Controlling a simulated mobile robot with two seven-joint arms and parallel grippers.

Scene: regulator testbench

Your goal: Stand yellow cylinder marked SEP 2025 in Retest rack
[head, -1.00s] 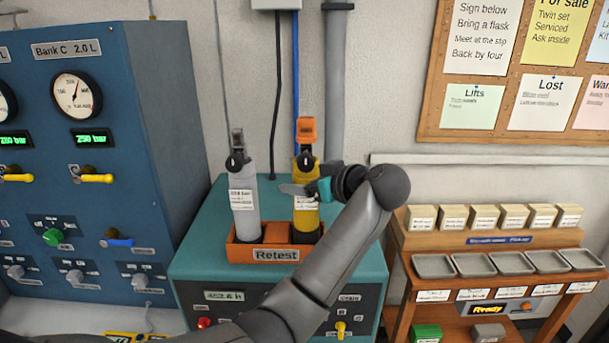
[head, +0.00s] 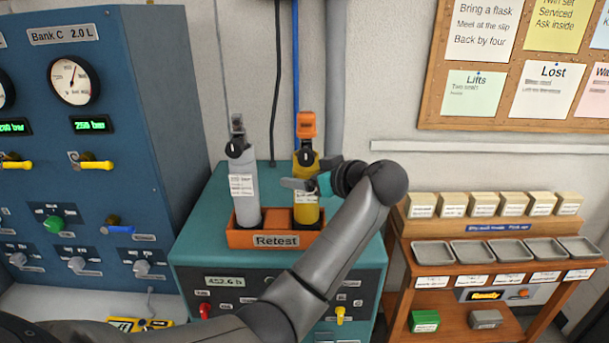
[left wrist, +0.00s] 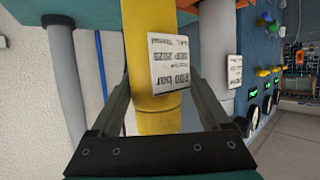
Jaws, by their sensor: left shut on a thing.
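The yellow cylinder (head: 306,207) with an orange valve top stands upright in the right part of the orange Retest rack (head: 237,238). Its base is hidden by the rack's front wall. In the left wrist view the yellow cylinder (left wrist: 152,122) carries a white label that appears upside down, with SEP 2025 and 200 bar. My left gripper (head: 304,185) is shut on the yellow cylinder's body above the rack; in the left wrist view its fingers (left wrist: 157,100) lie on either side of it. My right gripper is not in view.
A grey cylinder (head: 244,190) stands in the rack's left part, close beside the yellow one. The rack sits on a teal cabinet (head: 200,215). A blue gauge panel (head: 125,130) is at left, and a wooden stand (head: 400,262) with grey trays at right.

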